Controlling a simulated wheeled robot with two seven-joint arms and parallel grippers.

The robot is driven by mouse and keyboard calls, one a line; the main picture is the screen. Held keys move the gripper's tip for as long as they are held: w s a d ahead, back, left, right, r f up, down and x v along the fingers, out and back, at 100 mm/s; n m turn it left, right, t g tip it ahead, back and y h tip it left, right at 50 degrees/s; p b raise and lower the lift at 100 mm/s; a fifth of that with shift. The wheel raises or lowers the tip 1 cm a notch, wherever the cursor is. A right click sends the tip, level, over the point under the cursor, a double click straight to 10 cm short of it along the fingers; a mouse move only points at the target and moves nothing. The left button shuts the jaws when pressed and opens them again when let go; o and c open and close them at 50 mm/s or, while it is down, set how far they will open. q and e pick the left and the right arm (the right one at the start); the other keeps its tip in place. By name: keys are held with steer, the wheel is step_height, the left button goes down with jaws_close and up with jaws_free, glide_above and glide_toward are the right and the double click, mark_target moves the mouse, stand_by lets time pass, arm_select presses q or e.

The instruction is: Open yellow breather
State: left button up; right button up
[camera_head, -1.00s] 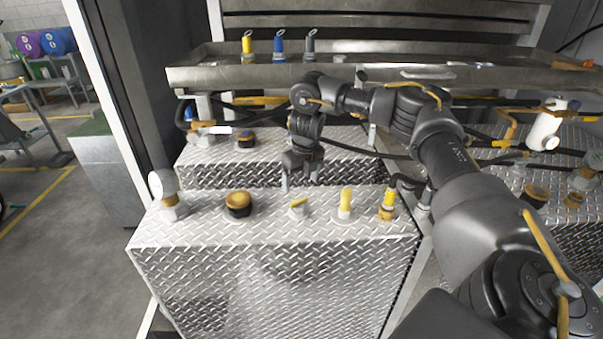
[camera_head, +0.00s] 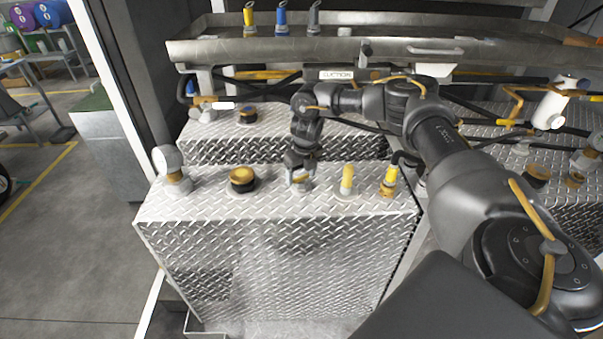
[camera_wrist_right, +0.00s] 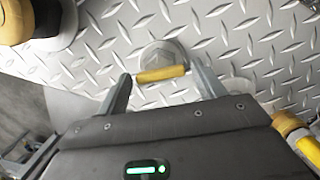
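A short yellow bar handle (camera_wrist_right: 160,74) on a round grey fitting (camera_wrist_right: 165,55) is on the front tank top. My right gripper (camera_head: 301,181) is low over it, pointing down. In the wrist view its two fingers are apart, one at each end of the handle, with a small gap visible on the right. In the head view the gripper mostly hides the handle. To its right stands an upright yellow piece (camera_head: 347,178) on a pale base. To its left is a black cap with a yellow-brown top (camera_head: 242,177). My left gripper is not in view.
The diamond-plate front tank (camera_head: 270,250) also carries a white round gauge (camera_head: 167,160) at left and a yellow-collared hose fitting (camera_head: 389,180) at right. A metal tray (camera_head: 220,50) with yellow, blue and grey pieces runs behind. A second tank top lies between.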

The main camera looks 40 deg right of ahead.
steer(key=c, duration=0.8)
steer(key=shift+o, duration=0.2)
steer(key=n+y, duration=0.1)
steer(key=n, duration=0.4)
steer(key=shift+n, duration=0.7)
steer(key=n, duration=0.5)
steer(key=shift+w+d+n+g+y, duration=0.1)
steer(key=shift+n+g+y, duration=0.2)
steer(key=shift+n+g, duration=0.1)
steer(key=o, duration=1.1)
steer(key=shift+c, duration=0.2)
steer(key=shift+r+b, duration=0.3)
steer(key=shift+r, duration=0.2)
step_height(320, 180, up, 10)
steer(key=s+d+b, duration=0.1)
steer(key=shift+d, duration=0.15)
